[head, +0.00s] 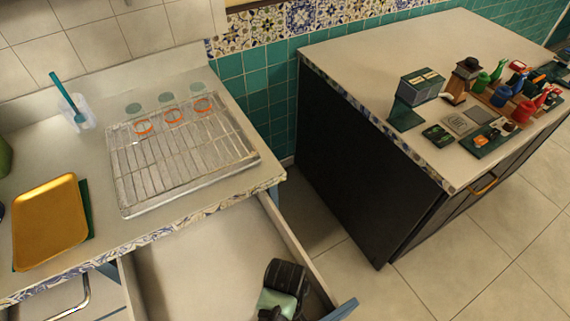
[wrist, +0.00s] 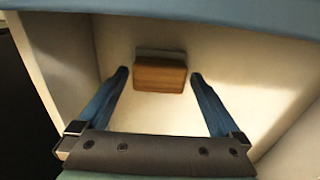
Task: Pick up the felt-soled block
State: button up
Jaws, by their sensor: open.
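The felt-soled block (wrist: 160,77) is a small brown wooden block with a grey-green layer along its far side. It lies inside the open drawer (head: 190,270). In the wrist view, my gripper (wrist: 160,75) is open, with one blue finger on each side of the block. There is a gap between each fingertip and the block, and I cannot tell how far above the drawer floor the tips are. In the head view, my dark wrist hangs over the right part of the drawer, and the block is not visible there.
The drawer's side wall (head: 285,235) and blue front (head: 340,310) stand close to my wrist. Above the drawer, the counter holds a wire rack (head: 180,155) and a yellow tray (head: 50,220). The rest of the drawer floor looks clear.

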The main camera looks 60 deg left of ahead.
jog(key=shift+f, duration=0.65)
jog(key=c, duration=1.1)
notch_tip(320, 180, up, 10)
jog(key=shift+r+p, duration=0.1)
jog(key=shift+p, duration=0.65)
jog(key=o, duration=0.6)
jog(key=c, duration=0.4)
